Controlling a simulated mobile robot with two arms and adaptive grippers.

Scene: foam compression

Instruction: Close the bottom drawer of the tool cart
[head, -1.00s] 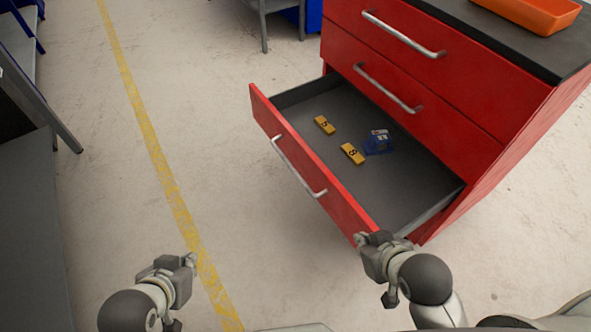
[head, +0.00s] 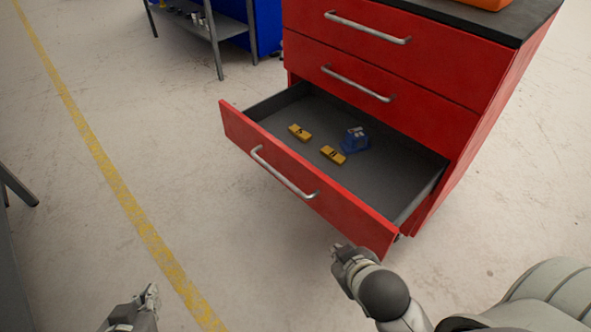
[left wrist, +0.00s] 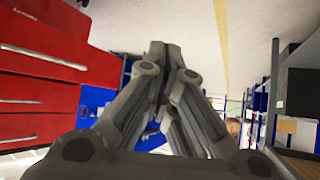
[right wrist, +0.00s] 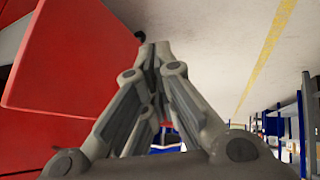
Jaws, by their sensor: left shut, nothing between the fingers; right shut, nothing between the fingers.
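The red tool cart (head: 405,60) stands at the upper right in the head view. Its bottom drawer (head: 300,185) is pulled out, with a silver handle (head: 283,175) on its front. Inside lie two yellow blocks and a blue item (head: 355,139). The two drawers above are shut. My right gripper (head: 338,250) is shut and empty, just below and in front of the drawer front's right end, apparently apart from it. The red drawer front (right wrist: 75,60) fills the left of the right wrist view. My left gripper (head: 150,292) is shut and empty over the floor at the lower left.
A grey shelf table (head: 215,35) and a blue cabinet (head: 264,22) stand behind, left of the cart. An orange tray (head: 485,3) sits on the cart's dark top. The floor left of the drawer, with a yellow line (head: 110,170), is clear.

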